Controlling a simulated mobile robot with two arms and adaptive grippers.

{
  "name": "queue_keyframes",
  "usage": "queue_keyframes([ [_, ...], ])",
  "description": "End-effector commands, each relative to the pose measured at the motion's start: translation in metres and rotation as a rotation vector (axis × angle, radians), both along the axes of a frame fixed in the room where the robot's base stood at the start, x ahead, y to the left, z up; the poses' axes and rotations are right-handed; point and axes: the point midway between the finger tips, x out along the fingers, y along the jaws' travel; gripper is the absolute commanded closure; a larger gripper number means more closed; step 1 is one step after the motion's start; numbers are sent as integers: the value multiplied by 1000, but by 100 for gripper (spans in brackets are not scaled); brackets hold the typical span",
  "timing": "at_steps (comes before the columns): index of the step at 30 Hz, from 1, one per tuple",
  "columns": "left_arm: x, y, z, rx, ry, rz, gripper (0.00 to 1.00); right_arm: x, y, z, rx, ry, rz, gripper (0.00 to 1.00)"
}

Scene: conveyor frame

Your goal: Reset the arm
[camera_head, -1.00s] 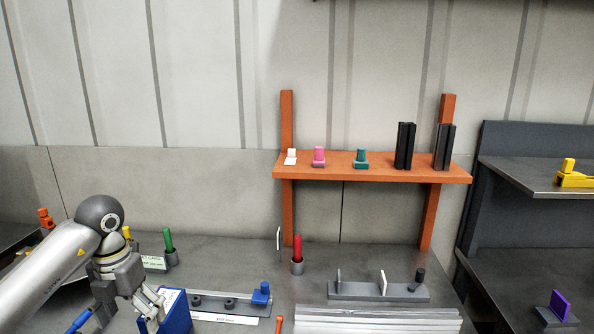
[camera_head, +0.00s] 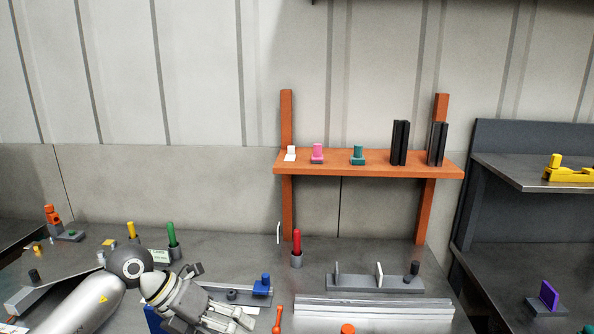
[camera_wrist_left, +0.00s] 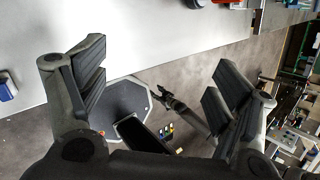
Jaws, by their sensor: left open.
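My left arm comes in from the lower left in the head view. My left gripper (camera_head: 232,316) is low in the picture, tilted and pointing to the lower right over the grey workbench. In the left wrist view the two black-padded fingers of this gripper (camera_wrist_left: 158,75) stand wide apart with nothing between them. The wrist camera looks past the pale bench edge to the floor. My right gripper is in neither view.
A blue bin (camera_head: 155,320) is partly hidden behind my arm. A grey fixture with a blue block (camera_head: 262,286), a red-handled piece (camera_head: 297,243) and an orange tool (camera_head: 277,320) are nearby. An orange shelf (camera_head: 370,164) stands behind; silver profiles (camera_head: 375,312) lie at front.

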Motion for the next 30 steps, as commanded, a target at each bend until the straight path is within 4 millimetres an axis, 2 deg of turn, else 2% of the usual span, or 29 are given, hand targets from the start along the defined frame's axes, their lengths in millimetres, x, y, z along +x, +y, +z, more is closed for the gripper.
queue_keyframes([
  [1,-7,-26,3,-107,-9,-14,15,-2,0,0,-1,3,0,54],
  [3,-15,-59,15,-271,-26,-17,15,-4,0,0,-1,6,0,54],
  [6,-24,-96,41,-506,-38,11,15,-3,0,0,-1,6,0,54],
  [9,-29,-118,71,-736,-40,72,15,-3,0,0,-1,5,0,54],
  [13,-29,-126,109,-1017,-23,202,15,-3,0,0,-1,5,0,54],
  [16,-22,-117,131,-1213,2,339,15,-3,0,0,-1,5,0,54],
  [18,-16,-104,141,-1337,28,454,15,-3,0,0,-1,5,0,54],
  [22,-1,-69,144,-1530,90,706,15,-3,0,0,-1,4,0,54],
  [26,10,-26,124,-1667,171,998,15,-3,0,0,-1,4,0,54],
  [30,10,18,78,-1738,282,1350,15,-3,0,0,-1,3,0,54],
])
